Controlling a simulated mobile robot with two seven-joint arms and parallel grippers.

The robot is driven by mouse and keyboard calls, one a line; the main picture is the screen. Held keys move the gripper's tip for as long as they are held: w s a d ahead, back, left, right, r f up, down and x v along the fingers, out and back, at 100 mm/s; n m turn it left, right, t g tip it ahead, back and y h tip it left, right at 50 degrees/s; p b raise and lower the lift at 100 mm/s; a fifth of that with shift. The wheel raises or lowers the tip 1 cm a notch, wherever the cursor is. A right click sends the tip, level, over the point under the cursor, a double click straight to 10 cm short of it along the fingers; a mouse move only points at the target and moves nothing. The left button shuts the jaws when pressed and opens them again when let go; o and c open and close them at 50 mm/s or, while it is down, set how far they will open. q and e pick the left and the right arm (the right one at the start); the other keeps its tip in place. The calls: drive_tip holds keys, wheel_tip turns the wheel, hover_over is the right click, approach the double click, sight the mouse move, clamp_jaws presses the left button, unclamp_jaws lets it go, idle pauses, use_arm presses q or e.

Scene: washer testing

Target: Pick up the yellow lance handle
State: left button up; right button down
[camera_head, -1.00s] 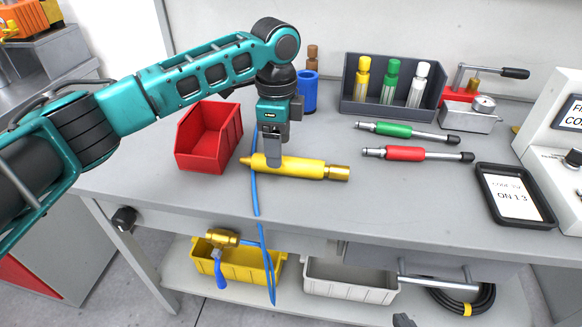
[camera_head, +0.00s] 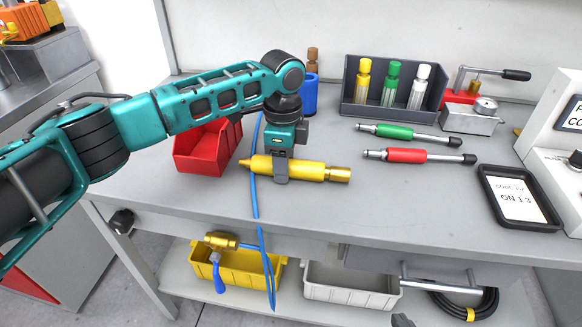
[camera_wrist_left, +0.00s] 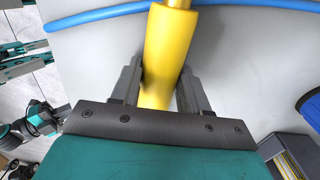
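The yellow lance handle (camera_head: 309,171) lies across the front part of the grey workbench, its brass end to the right and narrow tip to the left. My left gripper (camera_head: 282,172) points down over the handle's left half. In the left wrist view, the two dark fingers (camera_wrist_left: 160,78) sit on either side of the yellow body (camera_wrist_left: 168,50), close against it, and look shut on it. The handle appears to rest on the bench. The far finger is hidden in the head view.
A blue hose (camera_head: 254,185) runs past the handle's tip and hangs over the front edge. A red bin (camera_head: 200,165) stands left, behind my arm. Green (camera_head: 400,131) and red (camera_head: 405,155) lances lie to the right. The bench between is clear.

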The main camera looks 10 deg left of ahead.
use_arm(q)
clamp_jaws()
use_arm(e)
drive_tip(key=shift+s+f, duration=0.15)
drive_tip(key=shift+f, duration=0.1)
use_arm(q)
drive_tip(key=shift+r, duration=0.15)
